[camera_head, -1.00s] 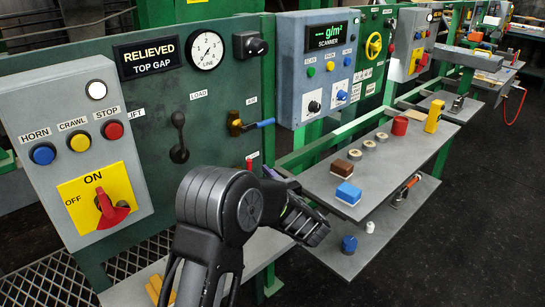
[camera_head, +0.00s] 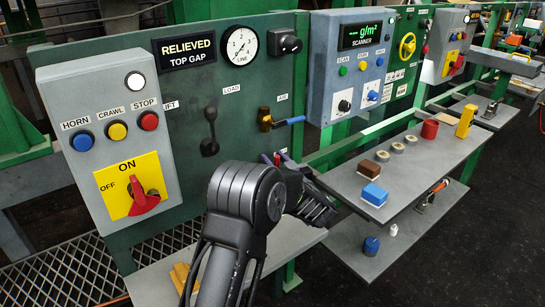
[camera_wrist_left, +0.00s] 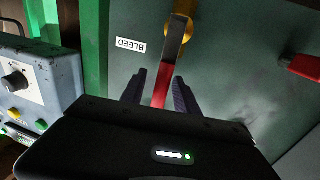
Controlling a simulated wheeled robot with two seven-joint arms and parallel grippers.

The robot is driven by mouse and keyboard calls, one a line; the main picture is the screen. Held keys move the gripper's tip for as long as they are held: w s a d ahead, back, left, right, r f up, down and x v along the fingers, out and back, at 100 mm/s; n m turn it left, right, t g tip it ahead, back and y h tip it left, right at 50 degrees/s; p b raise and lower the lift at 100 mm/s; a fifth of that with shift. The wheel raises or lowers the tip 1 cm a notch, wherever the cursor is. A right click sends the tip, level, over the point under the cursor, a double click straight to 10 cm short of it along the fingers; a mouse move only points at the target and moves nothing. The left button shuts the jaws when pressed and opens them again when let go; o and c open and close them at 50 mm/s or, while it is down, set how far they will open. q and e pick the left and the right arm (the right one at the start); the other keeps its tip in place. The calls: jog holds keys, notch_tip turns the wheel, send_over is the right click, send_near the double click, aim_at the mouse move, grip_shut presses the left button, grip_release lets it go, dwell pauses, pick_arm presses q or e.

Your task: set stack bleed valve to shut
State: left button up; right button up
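My left gripper (camera_wrist_left: 160,80) is open, with one dark finger on each side of the red grip. I cannot tell whether either finger touches it. In the head view, a little red of the valve handle (camera_head: 277,158) shows beside my left gripper (camera_head: 283,168); my arm hides the rest. My right gripper is not in view.
The air valve's blue handle (camera_head: 290,121) is just above my left gripper. A load lever (camera_head: 210,130) and a grey control box (camera_head: 108,140) are to the left. A shelf (camera_head: 410,185) with blocks and rolls is to the right. Another red part (camera_wrist_left: 304,67) shows in the wrist view.

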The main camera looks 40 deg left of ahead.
pick_arm(q)
jog(key=shift+w+a, duration=0.3)
jog(key=shift+a, duration=0.25)
grip_shut()
dwell(1.1)
